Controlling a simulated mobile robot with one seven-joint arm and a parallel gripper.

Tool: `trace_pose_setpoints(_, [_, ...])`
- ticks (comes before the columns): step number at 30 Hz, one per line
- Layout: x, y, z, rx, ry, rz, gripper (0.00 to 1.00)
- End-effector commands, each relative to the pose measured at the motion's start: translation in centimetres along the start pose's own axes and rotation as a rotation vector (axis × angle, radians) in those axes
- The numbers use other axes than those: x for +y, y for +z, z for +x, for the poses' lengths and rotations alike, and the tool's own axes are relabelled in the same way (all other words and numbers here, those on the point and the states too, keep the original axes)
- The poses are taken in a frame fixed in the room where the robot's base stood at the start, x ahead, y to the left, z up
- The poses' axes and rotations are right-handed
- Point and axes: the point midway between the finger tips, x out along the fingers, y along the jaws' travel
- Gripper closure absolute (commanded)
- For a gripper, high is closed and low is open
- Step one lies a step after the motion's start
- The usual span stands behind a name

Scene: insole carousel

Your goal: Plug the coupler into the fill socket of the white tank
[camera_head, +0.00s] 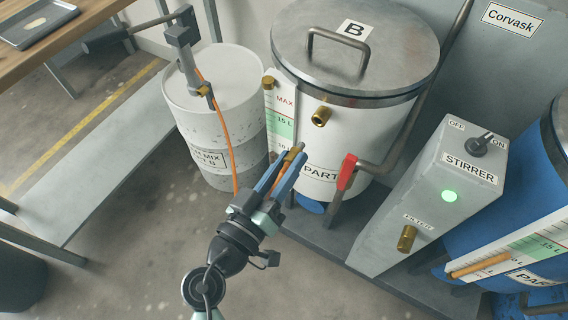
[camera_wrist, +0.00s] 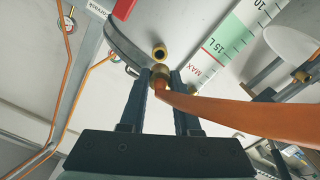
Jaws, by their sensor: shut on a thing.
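The white tank (camera_head: 372,120) stands at the back centre under a grey lid marked B. Its brass fill socket (camera_head: 321,116) sticks out below the rim; in the wrist view the socket (camera_wrist: 159,53) shows as a ring just beyond the coupler. My gripper (camera_head: 291,167) is shut on the brass coupler (camera_head: 297,149), in front of and below the socket in the head view. In the wrist view the coupler (camera_wrist: 160,74) sits between the fingertips. A gap shows between coupler and socket. The orange hose (camera_wrist: 235,115) runs from the coupler toward the right.
A white drum (camera_head: 215,95) with a hand pump stands left of the tank. The red-handled valve (camera_head: 347,172) and its pipe are right of my gripper. A grey stirrer box (camera_head: 440,190) with another brass fitting (camera_head: 406,238) stands further right. The floor at front left is clear.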

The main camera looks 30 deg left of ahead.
Motion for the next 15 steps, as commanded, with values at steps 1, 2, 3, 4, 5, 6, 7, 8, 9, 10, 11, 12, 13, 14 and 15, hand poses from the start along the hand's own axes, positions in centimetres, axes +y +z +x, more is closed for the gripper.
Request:
trace_pose_setpoints(1, [0.1,0.0,0.6,0.001,0.003,0.001,1.00])
trace_pose_setpoints(2, [0.1,-0.1,0.9,0.002,0.003,0.001,1.00])
trace_pose_setpoints(3, [0.1,-0.1,1.3,0.002,0.002,0.002,1.00])
trace_pose_setpoints(4, [0.1,-0.1,1.6,0.002,0.002,0.002,1.00])
trace_pose_setpoints(5, [0.1,-0.1,1.9,0.001,0.002,0.001,1.00])
trace_pose_setpoints(6, [0.1,-0.1,2.3,0.002,0.002,0.001,1.00])
trace_pose_setpoints(7, [0.1,-0.1,2.5,0.002,0.002,0.001,1.00])
trace_pose_setpoints(8, [0.1,-0.1,2.8,0.002,0.002,0.002,1.00])
trace_pose_setpoints(9, [0.1,-0.1,3.1,0.001,0.002,0.001,1.00])
trace_pose_setpoints(10, [0.1,-0.1,3.4,0.001,0.002,0.001,1.00])
trace_pose_setpoints(11, [0.1,-0.1,3.6,0.001,0.002,0.000,1.00])
trace_pose_setpoints(12, [0.1,0.0,3.8,0.001,0.002,0.000,1.00])
trace_pose_setpoints(13, [0.1,0.0,4.0,0.001,0.002,0.000,1.00])
trace_pose_setpoints(14, [0.1,-0.1,4.1,0.001,0.001,0.001,1.00])
trace_pose_setpoints(15, [0.0,-0.1,4.2,0.001,0.000,0.001,1.00])
